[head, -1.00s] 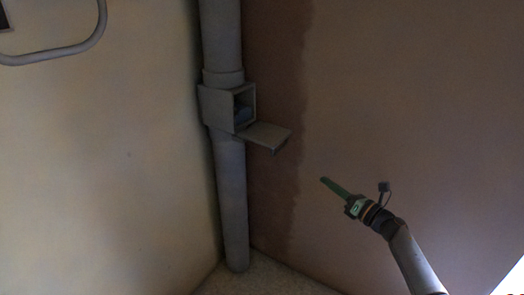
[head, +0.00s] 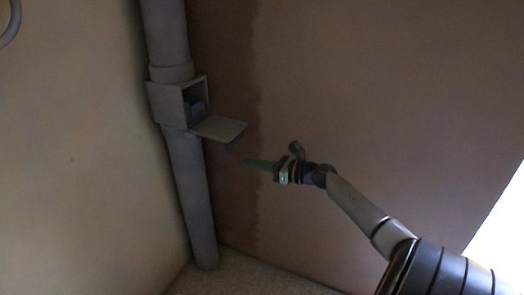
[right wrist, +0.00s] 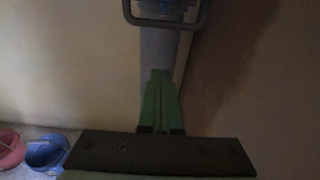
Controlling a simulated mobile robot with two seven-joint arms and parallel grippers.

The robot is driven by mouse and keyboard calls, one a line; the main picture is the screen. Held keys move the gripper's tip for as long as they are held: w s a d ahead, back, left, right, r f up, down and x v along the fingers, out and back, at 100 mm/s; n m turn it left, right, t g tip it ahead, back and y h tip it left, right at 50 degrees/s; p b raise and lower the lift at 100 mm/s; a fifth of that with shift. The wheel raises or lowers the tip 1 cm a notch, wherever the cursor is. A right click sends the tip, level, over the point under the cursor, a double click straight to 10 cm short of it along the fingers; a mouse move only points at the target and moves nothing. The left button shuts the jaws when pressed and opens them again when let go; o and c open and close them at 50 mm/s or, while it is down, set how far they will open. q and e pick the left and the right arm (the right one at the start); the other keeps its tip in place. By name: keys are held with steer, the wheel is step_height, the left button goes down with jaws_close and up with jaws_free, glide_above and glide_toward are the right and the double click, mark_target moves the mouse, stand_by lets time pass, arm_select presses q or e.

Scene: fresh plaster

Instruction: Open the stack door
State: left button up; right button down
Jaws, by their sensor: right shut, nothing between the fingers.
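The stack is a grey vertical pipe (head: 190,185) in the corner, with a square box (head: 166,104) built on it. The stack door (head: 220,127) is a flat flap that hangs out from the bottom of the box's opening, tilted slightly down, so the box stands open. My right gripper (head: 250,163), with green fingers, is shut and empty. It is just below the door's outer edge and appears apart from it. The fingers (right wrist: 160,103) also show in the right wrist view, pointing toward the pipe. My left gripper is not in view.
A dark rounded bar (right wrist: 166,24) crosses the top of the right wrist view; I cannot tell what it belongs to. A pink bucket (right wrist: 10,152) and a blue bucket (right wrist: 46,153) stand at lower left there. The brown wall (head: 370,90) is bare.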

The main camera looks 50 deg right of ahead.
mark_target(220, 133)
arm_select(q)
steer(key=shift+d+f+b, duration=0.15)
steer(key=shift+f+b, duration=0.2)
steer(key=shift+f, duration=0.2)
arm_select(e)
steer(key=shift+w+a+r, duration=0.25)
steer(key=shift+w+r, duration=0.55)
steer(key=shift+r, duration=0.1)
steer(key=shift+w+a+r, duration=0.25)
steer(key=shift+w+r, duration=0.55)
steer(key=shift+r, duration=0.05)
arm_select(q)
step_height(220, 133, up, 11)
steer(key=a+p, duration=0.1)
steer(key=p, duration=0.9)
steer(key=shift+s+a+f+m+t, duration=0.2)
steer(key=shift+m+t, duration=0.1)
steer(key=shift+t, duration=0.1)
arm_select(e)
steer(key=r+g, duration=0.1)
steer(key=r, duration=0.1)
steer(key=s+r+g, duration=0.1)
steer(key=r, duration=0.1)
steer(key=shift+s+d+r+h, duration=0.1)
steer(key=shift+d+r+h, duration=0.1)
steer(key=shift+h, duration=0.1)
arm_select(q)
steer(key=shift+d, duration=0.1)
